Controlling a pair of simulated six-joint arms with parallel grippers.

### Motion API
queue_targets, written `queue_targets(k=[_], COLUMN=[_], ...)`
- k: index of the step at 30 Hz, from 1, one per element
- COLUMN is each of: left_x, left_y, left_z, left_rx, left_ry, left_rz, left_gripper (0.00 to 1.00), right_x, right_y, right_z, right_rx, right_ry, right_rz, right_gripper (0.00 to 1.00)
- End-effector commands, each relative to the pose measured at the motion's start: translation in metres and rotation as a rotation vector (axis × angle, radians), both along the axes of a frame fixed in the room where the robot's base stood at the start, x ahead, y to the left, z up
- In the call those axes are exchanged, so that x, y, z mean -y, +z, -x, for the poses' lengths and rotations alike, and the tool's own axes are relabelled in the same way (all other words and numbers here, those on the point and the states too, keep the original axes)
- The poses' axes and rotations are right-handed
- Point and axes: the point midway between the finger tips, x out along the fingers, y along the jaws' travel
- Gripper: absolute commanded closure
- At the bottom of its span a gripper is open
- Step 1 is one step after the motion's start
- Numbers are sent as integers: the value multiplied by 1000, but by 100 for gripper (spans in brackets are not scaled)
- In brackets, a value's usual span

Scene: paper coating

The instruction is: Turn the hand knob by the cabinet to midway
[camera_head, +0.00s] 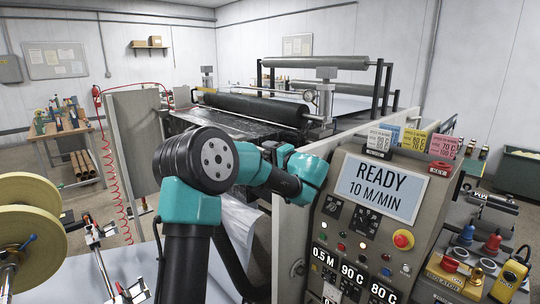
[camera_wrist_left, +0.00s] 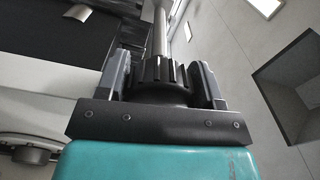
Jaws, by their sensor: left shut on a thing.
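The hand knob (camera_wrist_left: 165,80) is dark and ribbed, on a metal shaft, in the left wrist view. My left gripper (camera_wrist_left: 165,62) is shut on it, one finger on each side. There the knob and my left fingertips cannot be made out behind the arm's teal wrist. The angle of the knob cannot be read. My right gripper is in neither view.
The cabinet carries a READY screen (camera_head: 382,190), lit buttons and a red stop button (camera_head: 403,239). Behind the arm is a machine with dark rollers (camera_head: 255,107). Yellow reels (camera_head: 30,190) stand at the left. Several small items crowd the bench at the lower right.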

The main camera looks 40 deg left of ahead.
Motion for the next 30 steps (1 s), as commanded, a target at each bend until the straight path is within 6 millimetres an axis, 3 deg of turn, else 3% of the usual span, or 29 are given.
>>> queue_targets(k=[13, 14, 21, 30], left_x=[0, 0, 0, 2], left_y=[0, 0, 0, 0], left_z=[0, 0, 0, 0], left_rx=[14, 14, 14, 14], left_ry=[0, 0, 0, 0], left_rz=[1, 1, 1, 1], left_gripper=[63, 37, 14, 14], right_x=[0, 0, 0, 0], right_y=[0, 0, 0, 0], right_z=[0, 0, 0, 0], right_rx=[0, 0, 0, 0], right_ry=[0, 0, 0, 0], right_rz=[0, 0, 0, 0], right_gripper=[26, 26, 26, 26])
